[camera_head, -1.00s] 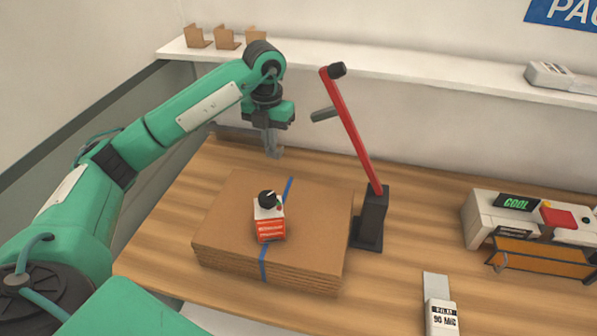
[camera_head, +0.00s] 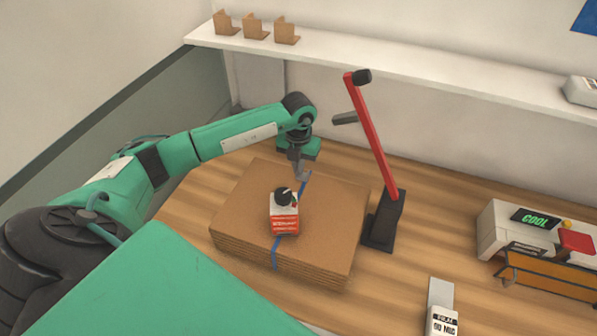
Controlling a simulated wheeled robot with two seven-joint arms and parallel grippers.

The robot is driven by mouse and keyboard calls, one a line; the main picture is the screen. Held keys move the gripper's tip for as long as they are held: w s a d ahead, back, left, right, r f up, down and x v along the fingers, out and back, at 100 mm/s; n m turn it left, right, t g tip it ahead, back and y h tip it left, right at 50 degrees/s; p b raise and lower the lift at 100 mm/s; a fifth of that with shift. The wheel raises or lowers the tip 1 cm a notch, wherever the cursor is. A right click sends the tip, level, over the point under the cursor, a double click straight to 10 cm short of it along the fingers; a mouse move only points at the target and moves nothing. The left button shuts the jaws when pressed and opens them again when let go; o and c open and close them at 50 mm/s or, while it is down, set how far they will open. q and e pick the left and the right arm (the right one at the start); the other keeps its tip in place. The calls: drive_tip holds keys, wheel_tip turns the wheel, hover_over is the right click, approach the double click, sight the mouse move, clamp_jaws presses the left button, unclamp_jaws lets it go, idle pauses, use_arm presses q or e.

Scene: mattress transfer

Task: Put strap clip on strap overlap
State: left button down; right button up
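A stack of flat brown cardboard (camera_head: 330,215) lies on the wooden table. A blue strap (camera_head: 275,253) runs over it from the front edge to the back edge. A red and white block with a black knob (camera_head: 285,215) sits on top of the stack, over the middle of the strap, and hides it there. I cannot make out a separate strap clip or the strap overlap. My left gripper (camera_head: 300,172) points down at the back edge of the stack, close to the strap's far part. Its fingers are too small to tell whether they hold anything. My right gripper is out of view.
A red lever on a black stand (camera_head: 383,222) rises right of the stack. A white machine with a "COOL" display (camera_head: 497,222) stands at the right. A labelled grey tool (camera_head: 441,300) lies at front right. Small brown brackets (camera_head: 255,27) stand on the white back shelf (camera_head: 400,62).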

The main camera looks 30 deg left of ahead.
sight(298, 185)
use_arm(q)
drive_tip(key=shift+f+p, duration=0.75)
drive_tip(key=shift+f, duration=1.8)
drive_tip(key=c, duration=1.7)
unclamp_jaws()
wheel_tip(298, 185, up, 11)
drive_tip(key=b, duration=0.5)
drive_tip(key=shift+w, duration=0.1)
drive_tip(key=shift+r, duration=0.7)
